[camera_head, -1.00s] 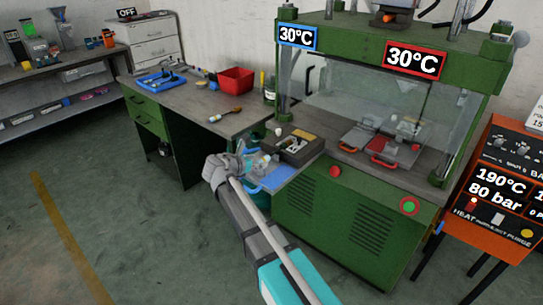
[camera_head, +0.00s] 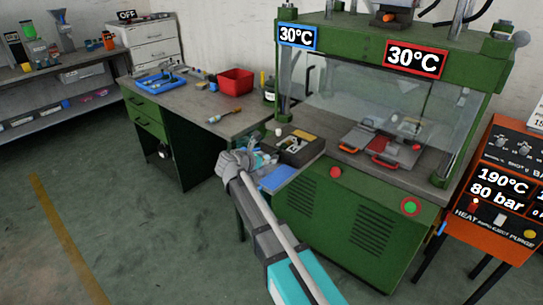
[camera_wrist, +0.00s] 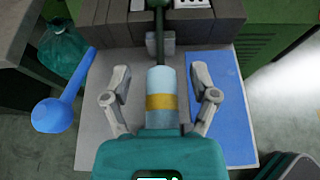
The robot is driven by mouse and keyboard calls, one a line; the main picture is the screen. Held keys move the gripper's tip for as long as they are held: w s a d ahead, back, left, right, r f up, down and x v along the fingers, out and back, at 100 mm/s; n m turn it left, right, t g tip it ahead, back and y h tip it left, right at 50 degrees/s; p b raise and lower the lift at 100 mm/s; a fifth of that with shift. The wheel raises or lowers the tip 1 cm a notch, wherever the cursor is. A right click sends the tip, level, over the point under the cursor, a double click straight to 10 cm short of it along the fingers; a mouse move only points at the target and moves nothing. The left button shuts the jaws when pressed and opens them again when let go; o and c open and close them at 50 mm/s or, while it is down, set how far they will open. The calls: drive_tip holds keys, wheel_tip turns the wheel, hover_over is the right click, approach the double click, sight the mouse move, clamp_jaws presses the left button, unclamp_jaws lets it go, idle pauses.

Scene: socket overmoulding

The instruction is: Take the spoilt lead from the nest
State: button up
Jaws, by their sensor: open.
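My gripper (camera_head: 240,160) is by the small shelf at the left front corner of the green press. In the wrist view its two fingers (camera_wrist: 160,72) are spread and empty, with a gap on each side of a pale blue cylinder with a gold band (camera_wrist: 159,82). A dark green stem runs from the cylinder's far end over a dark block (camera_wrist: 105,24). I cannot tell whether these are the lead and nest. In the head view a dark open box (camera_head: 318,150) with small items inside stands just beyond my gripper.
A blue mat (camera_wrist: 222,110) lies on the shelf's right side. A blue ladle-like thing (camera_wrist: 55,114) and a green bag or bottle (camera_wrist: 62,52) are at the left. The press (camera_head: 340,220) stands behind; a bench with a red bin (camera_head: 236,81) is at the left.

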drive_tip(key=shift+c, duration=0.3)
clamp_jaws()
drive_tip(key=shift+r, duration=0.1)
idle(0.4)
wheel_tip(320, 180, up, 2)
drive_tip(key=p, duration=0.2)
drive_tip(key=shift+r+p, duration=0.2)
drive_tip(key=shift+p, duration=0.1)
drive_tip(key=s+d+r+p, duration=0.2)
drive_tip(key=s+r+p, duration=0.3)
drive_tip(key=s, duration=0.1)
drive_tip(key=s+d+r+p, duration=0.3)
drive_tip(key=s+r+p, duration=0.2)
drive_tip(key=s, duration=0.1)
drive_tip(key=shift+s+d+r, duration=0.2)
drive_tip(key=shift+s+d, duration=0.15)
drive_tip(key=shift+s, duration=0.05)
